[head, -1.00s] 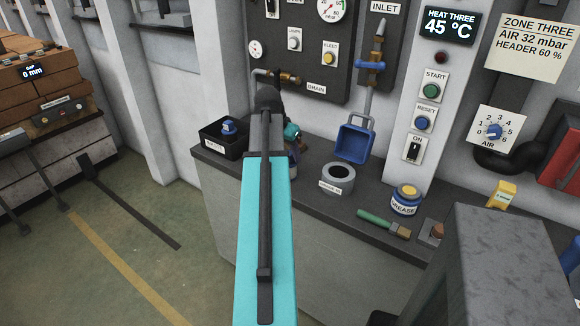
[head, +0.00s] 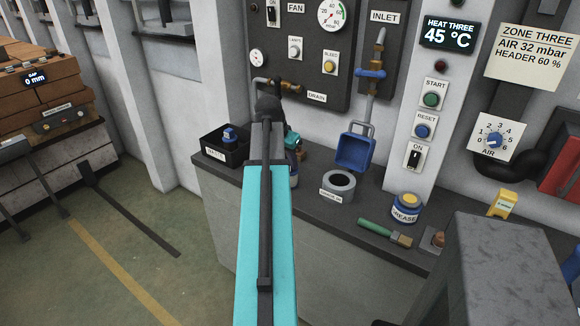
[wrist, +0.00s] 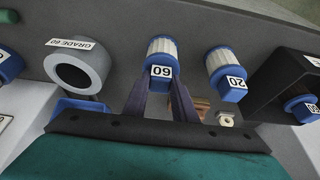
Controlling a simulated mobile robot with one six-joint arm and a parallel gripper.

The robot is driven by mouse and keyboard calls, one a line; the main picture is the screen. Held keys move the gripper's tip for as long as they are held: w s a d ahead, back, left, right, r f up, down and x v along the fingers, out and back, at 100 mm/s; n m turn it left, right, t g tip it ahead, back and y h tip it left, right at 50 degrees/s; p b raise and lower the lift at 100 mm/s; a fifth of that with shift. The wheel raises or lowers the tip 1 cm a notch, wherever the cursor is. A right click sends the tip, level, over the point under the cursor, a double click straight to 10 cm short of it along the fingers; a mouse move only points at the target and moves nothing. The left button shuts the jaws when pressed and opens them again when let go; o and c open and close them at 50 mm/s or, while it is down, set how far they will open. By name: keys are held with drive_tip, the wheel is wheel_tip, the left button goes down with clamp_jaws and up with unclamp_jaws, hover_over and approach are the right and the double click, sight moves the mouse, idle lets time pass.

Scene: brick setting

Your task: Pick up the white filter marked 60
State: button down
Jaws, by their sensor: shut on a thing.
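The white filter marked 60 (wrist: 161,49) has pleated white sides and a blue end with a "60" label, which reads upside down in the wrist view. My gripper (wrist: 160,84) is shut on it, a dark finger on each side of the blue end. A similar white filter marked 20 (wrist: 218,59) stands close to its right. I cannot tell whether the held filter still touches the bench.
A grey ring labelled "GRADE 60" (head: 327,190) is on the dark bench (head: 352,213). A black bin (head: 236,155) with a blue-topped thing inside is at the left. A blue scoop (head: 355,148), grease jar (head: 407,205) and green-handled brush (head: 377,229) are to the right.

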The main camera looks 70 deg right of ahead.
drive_tip(key=shift+r, duration=0.1)
drive_tip(key=shift+r+b, duration=0.45)
drive_tip(key=shift+r, duration=1.05)
drive_tip(key=shift+a+r, duration=0.15)
drive_tip(key=a+r+b, duration=0.1)
drive_tip(key=a+b, duration=0.1)
drive_tip(key=a, duration=1.3)
drive_tip(key=shift+a+r, duration=0.25)
drive_tip(key=shift+a, duration=0.05)
